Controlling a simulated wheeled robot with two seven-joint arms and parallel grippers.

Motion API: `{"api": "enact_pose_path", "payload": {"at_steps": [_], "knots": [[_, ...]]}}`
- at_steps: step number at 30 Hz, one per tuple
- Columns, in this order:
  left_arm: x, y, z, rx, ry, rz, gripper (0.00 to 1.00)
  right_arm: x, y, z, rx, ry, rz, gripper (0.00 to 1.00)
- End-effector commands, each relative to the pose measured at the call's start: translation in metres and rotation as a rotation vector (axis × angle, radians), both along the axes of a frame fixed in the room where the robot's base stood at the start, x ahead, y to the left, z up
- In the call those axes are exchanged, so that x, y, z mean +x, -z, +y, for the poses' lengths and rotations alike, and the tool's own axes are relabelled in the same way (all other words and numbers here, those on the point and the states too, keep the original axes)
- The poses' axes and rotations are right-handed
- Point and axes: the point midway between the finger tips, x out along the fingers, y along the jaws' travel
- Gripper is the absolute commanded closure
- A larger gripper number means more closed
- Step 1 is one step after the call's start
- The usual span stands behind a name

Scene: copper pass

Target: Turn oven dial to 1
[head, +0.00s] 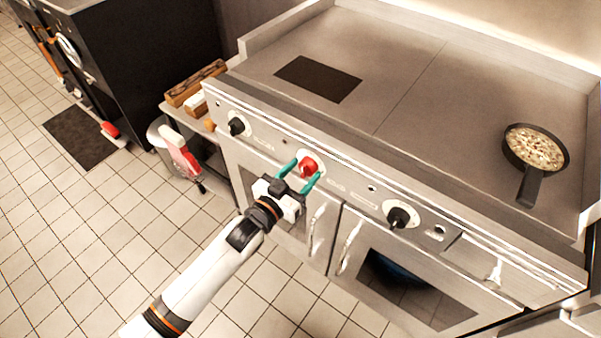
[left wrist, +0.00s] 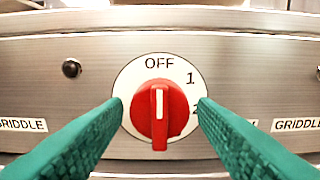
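The red oven dial (head: 308,167) sits on the steel front panel of the cooker, between two black knobs. In the left wrist view the dial (left wrist: 159,112) shows a white pointer line straight up at OFF, with 1 and 2 marked to its right on the white plate (left wrist: 135,73). My left gripper (head: 301,178) is in front of the dial, with its green fingers open on either side. In the left wrist view the fingers (left wrist: 160,118) flank the dial with a gap on both sides. My right gripper is not in view.
Black knobs (head: 237,126) and (head: 398,216) flank the dial on the panel. Oven door handles (head: 322,229) stand out below. A pan of food (head: 534,149) rests on the griddle top (head: 420,110). A side shelf with wooden boxes (head: 196,83) stands at left.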

Motion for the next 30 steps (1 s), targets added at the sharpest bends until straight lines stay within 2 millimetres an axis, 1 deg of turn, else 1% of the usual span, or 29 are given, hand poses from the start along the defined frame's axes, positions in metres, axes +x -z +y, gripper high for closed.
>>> {"api": "enact_pose_path", "payload": {"at_steps": [1,6,11,17,23,30], "knots": [[0.000,0.000,0.000,0.000,0.000,0.000,0.56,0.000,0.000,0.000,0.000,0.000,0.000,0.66],[0.000,0.000,0.000,0.000,0.000,0.000,0.83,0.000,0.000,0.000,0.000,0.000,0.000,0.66],[0.000,0.000,0.000,0.006,0.000,-0.004,0.83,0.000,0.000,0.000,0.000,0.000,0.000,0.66],[0.000,0.000,0.000,0.052,0.000,-0.037,0.83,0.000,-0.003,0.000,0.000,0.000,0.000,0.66],[0.000,-0.001,0.000,0.160,0.000,-0.114,0.83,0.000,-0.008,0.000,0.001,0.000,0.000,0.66],[0.000,0.000,0.000,0.334,0.000,-0.240,0.83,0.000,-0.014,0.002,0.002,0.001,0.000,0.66]]}}
